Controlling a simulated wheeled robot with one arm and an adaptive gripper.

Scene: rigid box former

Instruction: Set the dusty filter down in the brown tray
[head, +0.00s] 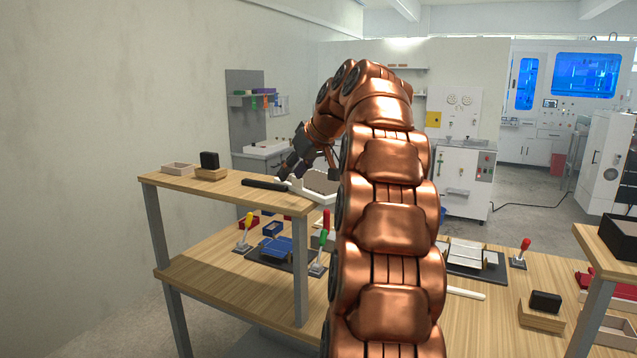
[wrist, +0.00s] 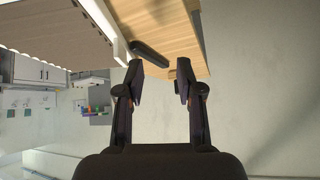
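A white-edged piece with a brownish inner face (head: 318,183) is at the right end of the upper wooden shelf, partly hidden by my arm. In the wrist view its ridged brown face and white edge (wrist: 118,42) fill the upper left; it looks like the dusty filter.
A long black object (head: 265,184) lies on the upper shelf (head: 235,192), also seen beyond my fingers (wrist: 150,52). A shallow beige tray (head: 180,168) sits at the shelf's left end. The lower bench (head: 225,285) carries fixtures with coloured levers.

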